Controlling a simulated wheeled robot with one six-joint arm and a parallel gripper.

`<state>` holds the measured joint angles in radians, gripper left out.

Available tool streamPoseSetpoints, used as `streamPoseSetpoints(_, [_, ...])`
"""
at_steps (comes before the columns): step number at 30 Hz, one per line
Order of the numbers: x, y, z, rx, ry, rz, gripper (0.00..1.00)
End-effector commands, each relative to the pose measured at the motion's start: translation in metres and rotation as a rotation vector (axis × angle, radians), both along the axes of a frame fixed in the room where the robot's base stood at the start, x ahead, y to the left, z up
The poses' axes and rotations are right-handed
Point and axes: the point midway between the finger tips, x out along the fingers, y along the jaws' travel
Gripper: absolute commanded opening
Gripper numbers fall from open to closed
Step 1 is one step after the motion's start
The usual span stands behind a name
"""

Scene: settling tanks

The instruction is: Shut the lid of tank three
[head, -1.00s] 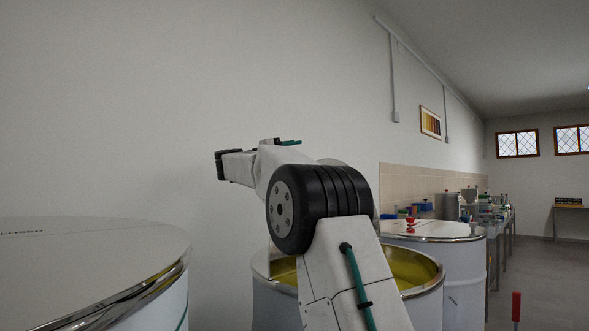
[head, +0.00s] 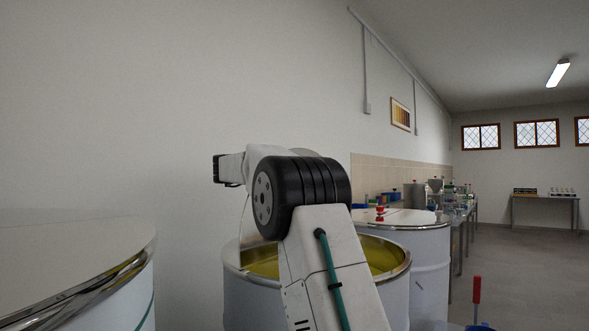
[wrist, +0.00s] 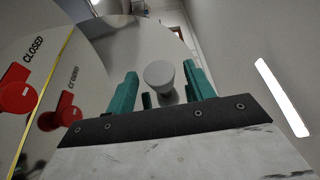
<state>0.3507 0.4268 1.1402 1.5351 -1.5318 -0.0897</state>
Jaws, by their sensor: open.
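A white tank (head: 402,282) with yellow liquid stands open in the middle of the head view, partly hidden behind my arm. A thin upright edge shows above its left rim; I cannot tell whether it is the raised lid. No tank number is readable. In the wrist view my gripper (wrist: 162,88) is open, its teal fingers apart. A pale round knob (wrist: 158,75) shows between the fingers; I cannot tell whether they touch it. At the left of the wrist view are red markers (wrist: 17,97) and the word CLOSED on a grey surface. The fingers are not discernible in the head view.
A closed tank lid (head: 70,240) fills the left foreground. Another lidded tank (head: 415,222) with a red marker (head: 380,213) stands behind the open one. The wall is close on the left. Benches line the wall farther back, and open floor (head: 530,270) lies right.

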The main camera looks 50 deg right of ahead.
Motion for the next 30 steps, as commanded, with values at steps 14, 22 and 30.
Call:
streamPoseSetpoints(14, [-0.003,-0.009,0.000,0.000,-0.002,-0.004,0.00])
streamPoseSetpoints(22, [-0.019,-0.001,0.004,0.007,-0.075,-0.002,0.00])
streamPoseSetpoints(30, [-0.067,-0.001,0.007,0.025,-0.272,0.001,0.00])
